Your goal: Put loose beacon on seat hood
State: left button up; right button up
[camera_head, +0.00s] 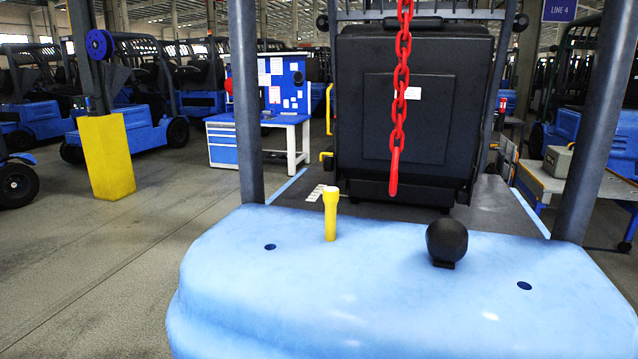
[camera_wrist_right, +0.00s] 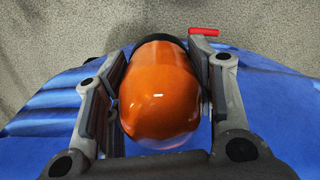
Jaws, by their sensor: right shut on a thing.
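An orange, rounded, glossy beacon (camera_wrist_right: 160,95) with a dark base edge shows in the right wrist view. My right gripper (camera_wrist_right: 160,100) has a finger on each side of it and is shut on it. The beacon and the right gripper do not show in the head view. In the head view, a dark flat hood surface (camera_head: 495,205) lies behind the light blue counterweight (camera_head: 390,290). A large black seat back (camera_head: 350,120) rises above it. My left gripper is in neither view.
A red chain (camera_head: 402,65) hangs in front of the seat back. A yellow torch-like object (camera_head: 331,215) and a black ball-shaped knob (camera_head: 446,240) stand on the counterweight. Dark posts (camera_head: 245,100) rise on both sides. A small red bar (camera_wrist_right: 203,32) shows beyond the right gripper.

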aim_at(323, 171)
jog(key=k+u, duration=0.3)
jog(key=k+j+u, duration=0.1)
jog(key=u, duration=0.25)
jog(key=i+j+u, duration=0.1)
jog(key=u, duration=1.4)
jog(key=i+l, duration=0.15)
jog(key=i, duration=0.35)
jog(key=i+l, duration=0.1)
jog(key=i, duration=0.35)
jog(key=i+l+u, duration=0.1)
jog(key=i, duration=0.4)
jog(key=i+l+z, duration=0.1)
jog(key=i+z, duration=0.3)
jog(key=i, duration=0.35)
jog(key=i+j+z, duration=0.15)
jog(key=i+z, duration=0.25)
jog(key=i, duration=0.35)
jog(key=i+l+z, duration=0.2)
jog(key=i+z, duration=0.8)
jog(key=i+j+z, duration=0.3)
jog(key=i+z, duration=0.2)
jog(key=i+l+z, duration=0.15)
jog(key=i, duration=0.75)
jog(key=i+j+z, duration=0.2)
jog(key=i, duration=0.75)
jog(key=i+z, duration=0.15)
jog(key=i, duration=0.75)
